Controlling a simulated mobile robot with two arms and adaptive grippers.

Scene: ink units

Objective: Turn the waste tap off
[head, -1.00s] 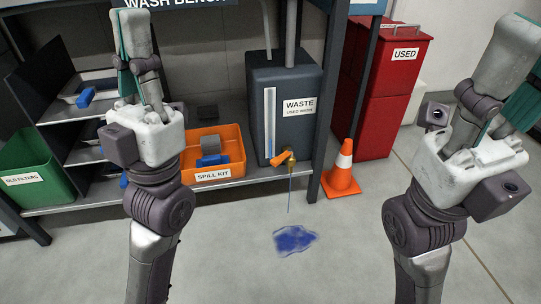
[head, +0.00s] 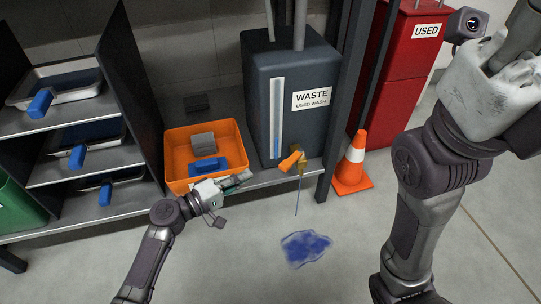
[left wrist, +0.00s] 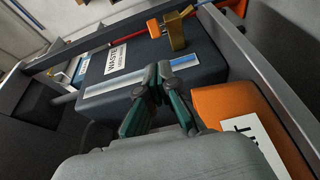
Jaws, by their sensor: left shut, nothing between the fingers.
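The dark waste tank (head: 292,105) stands on the bench shelf. Its brass tap (head: 303,166) with an orange handle (head: 290,161) is at its lower front. A thin blue stream falls from the tap to a blue puddle (head: 306,247) on the floor. My left gripper (head: 248,175) is shut and empty, left of the tap and apart from it. In the left wrist view, the fingers (left wrist: 162,70) are together below the brass tap (left wrist: 177,37) and orange handle (left wrist: 154,28). My right gripper (head: 525,35) is cut off at the upper right; its fingers are unclear.
The orange spill kit bin (head: 232,135) sits left of the tank, close behind my left gripper. A bench post (head: 340,110) and a traffic cone (head: 353,165) stand right of the tap. A red bin (head: 402,95) is behind the cone. The floor in front is open.

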